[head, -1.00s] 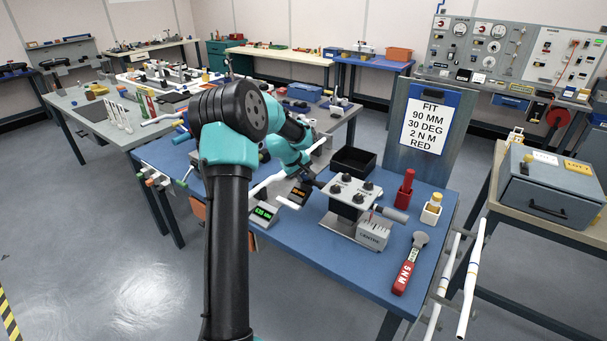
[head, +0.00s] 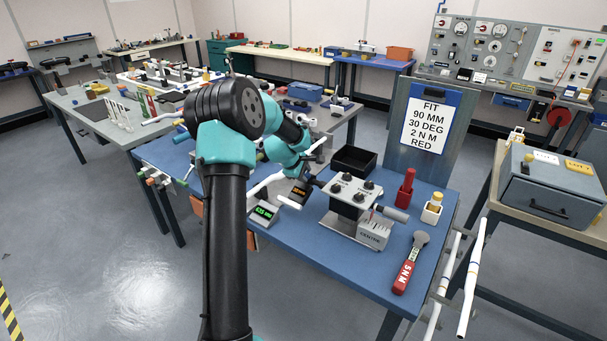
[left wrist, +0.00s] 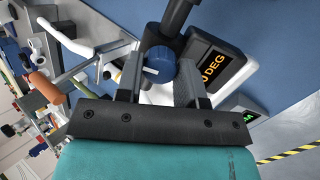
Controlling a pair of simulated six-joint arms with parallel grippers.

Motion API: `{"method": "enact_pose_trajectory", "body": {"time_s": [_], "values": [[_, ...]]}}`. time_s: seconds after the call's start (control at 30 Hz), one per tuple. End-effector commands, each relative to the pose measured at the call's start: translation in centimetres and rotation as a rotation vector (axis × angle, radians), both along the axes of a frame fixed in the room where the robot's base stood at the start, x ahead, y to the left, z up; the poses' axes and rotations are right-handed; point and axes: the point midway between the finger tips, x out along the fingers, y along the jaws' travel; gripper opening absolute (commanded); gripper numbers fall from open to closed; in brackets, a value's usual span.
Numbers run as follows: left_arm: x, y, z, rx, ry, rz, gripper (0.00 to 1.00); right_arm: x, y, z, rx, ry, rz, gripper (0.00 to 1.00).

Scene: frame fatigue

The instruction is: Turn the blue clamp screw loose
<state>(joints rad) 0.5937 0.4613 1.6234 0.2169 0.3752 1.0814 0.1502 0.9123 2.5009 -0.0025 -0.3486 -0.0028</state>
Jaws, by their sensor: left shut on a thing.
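The blue clamp screw (left wrist: 160,66) shows in the left wrist view as a round blue knob with a pale mark across it. My left gripper (left wrist: 163,80) has one finger on each side of the knob and is shut on it. In the head view my left arm covers the knob, and the gripper's fingers cannot be made out there. A dark display reading in DEG (left wrist: 208,61) stands right beside the knob. My right gripper is in neither view.
The blue bench (head: 310,243) carries a grey block with black knobs (head: 352,190), a black tray (head: 354,160), a red-handled tool (head: 409,264) and a green-lit display (head: 263,213). White tubes lie close to the gripper.

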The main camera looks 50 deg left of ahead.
Motion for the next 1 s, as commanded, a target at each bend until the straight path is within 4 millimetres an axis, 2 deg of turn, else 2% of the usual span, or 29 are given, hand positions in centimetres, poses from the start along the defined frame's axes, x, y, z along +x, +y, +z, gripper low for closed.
{"method": "enact_pose_trajectory", "body": {"time_s": [0.4, 0.43, 0.67, 0.7, 1.0], "values": [[0.02, 0.02, 0.06, -0.004, -0.002, 0.009, 0.11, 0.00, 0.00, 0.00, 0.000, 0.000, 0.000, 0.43], [0.02, 0.02, 0.06, -0.004, -0.002, 0.009, 0.36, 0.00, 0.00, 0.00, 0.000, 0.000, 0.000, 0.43], [0.01, 0.01, 0.03, -0.004, -0.002, 0.009, 0.58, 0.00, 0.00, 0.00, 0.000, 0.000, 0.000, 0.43], [0.01, 0.01, 0.03, -0.004, -0.002, 0.009, 0.61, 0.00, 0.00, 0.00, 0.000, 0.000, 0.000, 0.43], [-0.09, 0.01, 0.18, -0.004, -0.002, 0.008, 0.61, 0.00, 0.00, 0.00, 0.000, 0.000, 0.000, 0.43]]}}
